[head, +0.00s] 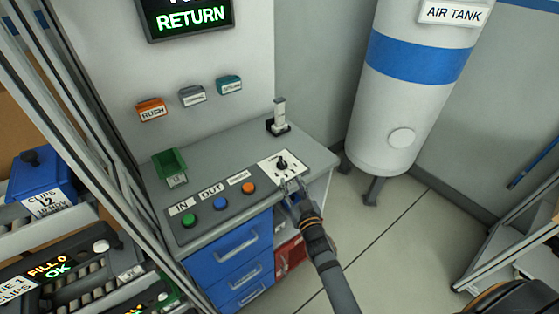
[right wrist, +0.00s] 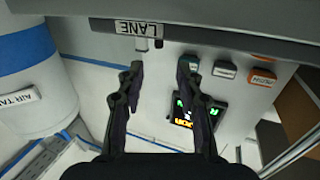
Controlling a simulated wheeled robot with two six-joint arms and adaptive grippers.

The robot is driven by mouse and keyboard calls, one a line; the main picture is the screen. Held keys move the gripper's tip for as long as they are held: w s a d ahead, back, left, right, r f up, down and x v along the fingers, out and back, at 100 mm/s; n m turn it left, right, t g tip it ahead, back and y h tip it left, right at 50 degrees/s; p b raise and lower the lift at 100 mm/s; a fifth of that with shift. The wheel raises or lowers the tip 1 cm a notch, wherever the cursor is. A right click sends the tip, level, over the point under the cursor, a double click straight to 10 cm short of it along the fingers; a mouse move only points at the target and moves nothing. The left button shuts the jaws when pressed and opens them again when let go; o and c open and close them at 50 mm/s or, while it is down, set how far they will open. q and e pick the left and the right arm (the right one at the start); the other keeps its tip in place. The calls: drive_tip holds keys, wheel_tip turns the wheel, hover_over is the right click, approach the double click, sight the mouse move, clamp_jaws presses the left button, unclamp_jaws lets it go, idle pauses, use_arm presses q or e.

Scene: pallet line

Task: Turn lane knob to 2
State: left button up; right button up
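The lane knob (head: 282,163) is a small black knob on a white plate (head: 268,165) at the right end of the grey control panel. Its pointer is too small to read. My right gripper (head: 291,187) is just in front of the plate, close to the knob and apparently apart from it. In the right wrist view my right gripper (right wrist: 160,72) is open, with nothing between its two fingers. My left gripper is not in view.
Green (head: 189,218), blue (head: 220,203) and orange (head: 248,188) buttons line the panel left of the knob. A grey upright device (head: 279,115) stands behind it. Blue drawers (head: 232,243) are below. The air tank (head: 400,100) stands right, with clear floor before it.

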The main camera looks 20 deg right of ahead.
sight(284, 165)
drive_tip(key=w+b, duration=0.2)
drive_tip(key=w, duration=0.7)
drive_tip(key=shift+w+d+f, duration=0.1)
drive_tip(key=shift+w, duration=0.45)
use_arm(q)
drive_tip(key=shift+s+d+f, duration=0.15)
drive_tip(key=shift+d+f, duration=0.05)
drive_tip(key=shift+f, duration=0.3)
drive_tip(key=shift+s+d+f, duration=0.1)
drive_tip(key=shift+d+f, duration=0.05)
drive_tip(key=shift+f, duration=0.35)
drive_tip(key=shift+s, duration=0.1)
use_arm(e)
clamp_jaws()
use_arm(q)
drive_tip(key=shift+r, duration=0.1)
